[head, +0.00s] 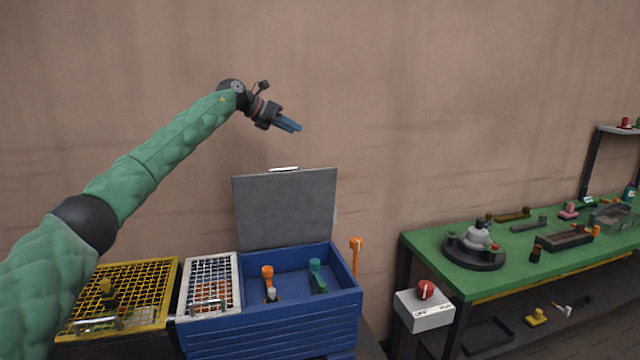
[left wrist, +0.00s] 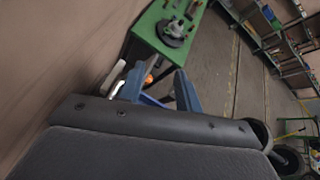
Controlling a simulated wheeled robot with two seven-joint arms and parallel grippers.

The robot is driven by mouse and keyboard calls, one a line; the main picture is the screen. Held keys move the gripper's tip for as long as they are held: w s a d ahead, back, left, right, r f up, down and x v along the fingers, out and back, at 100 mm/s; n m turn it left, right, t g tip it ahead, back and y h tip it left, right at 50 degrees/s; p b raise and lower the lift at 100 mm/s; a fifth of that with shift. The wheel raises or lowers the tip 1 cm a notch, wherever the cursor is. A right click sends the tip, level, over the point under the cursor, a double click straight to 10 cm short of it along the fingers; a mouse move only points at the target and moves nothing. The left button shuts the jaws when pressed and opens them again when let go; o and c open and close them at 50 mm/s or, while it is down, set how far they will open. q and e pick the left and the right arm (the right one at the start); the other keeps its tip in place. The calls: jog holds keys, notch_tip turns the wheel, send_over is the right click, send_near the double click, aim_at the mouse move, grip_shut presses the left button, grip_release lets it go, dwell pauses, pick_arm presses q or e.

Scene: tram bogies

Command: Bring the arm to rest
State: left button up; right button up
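My left arm reaches up from the lower left in the head view. Its gripper (head: 290,125) is raised in front of the bare wall, above the upright grey lid (head: 285,210) of the blue bin and apart from it. In the left wrist view the two blue fingers (left wrist: 158,90) stand apart with a gap between them and nothing held. My right gripper shows in neither view.
Below stand the open blue bin (head: 270,332) with tools inside, a white-framed mesh cover (head: 190,290) and a yellow mesh cover (head: 165,280). A white box with a red knob (head: 425,290) and a green workbench (head: 425,245) are at right. The air around the gripper is clear.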

pick_arm(q)
jog(key=d+r+n+t+h, duration=0.2)
jog(key=d+r+t+h, duration=0.25)
jog(key=r, duration=0.65)
jog(key=s+r+n+t+y, duration=0.2)
jog(key=s+r+n+t, duration=0.4)
jog(key=r+n, duration=0.4)
jog(key=s+r+n+t+y, duration=0.1)
jog(key=s+r+n+t, duration=0.3)
jog(key=r+n+t, duration=0.6)
jog(key=s+a+f+n+g+y, duration=0.2)
jog(key=s+f+n+g+y, duration=0.35)
jog(key=f, duration=1.25)
jog(key=s+a+f+n+g+y, duration=0.3)
jog(key=s+f+n, duration=0.45)
jog(key=f, duration=1.05)
jog(key=s+a+f+n+g+y, duration=0.2)
jog(key=s+f+n+g+y, duration=0.35)
jog(key=f, duration=1.25)
jog(key=s+a+f+n+g+h, duration=0.1)
jog(key=s+a+f+g, duration=0.1)
jog(key=s+f, duration=1.3)
jog(key=s+a+f+n+g+h, duration=0.2)
jog(key=s+f+g, duration=0.1)
jog(key=s+f, duration=1.2)
jog(key=s+f+g, duration=0.4)
jog(key=s+f, duration=1.2)
jog(key=s, duration=0.2)
jog(key=shift+s, duration=0.35)
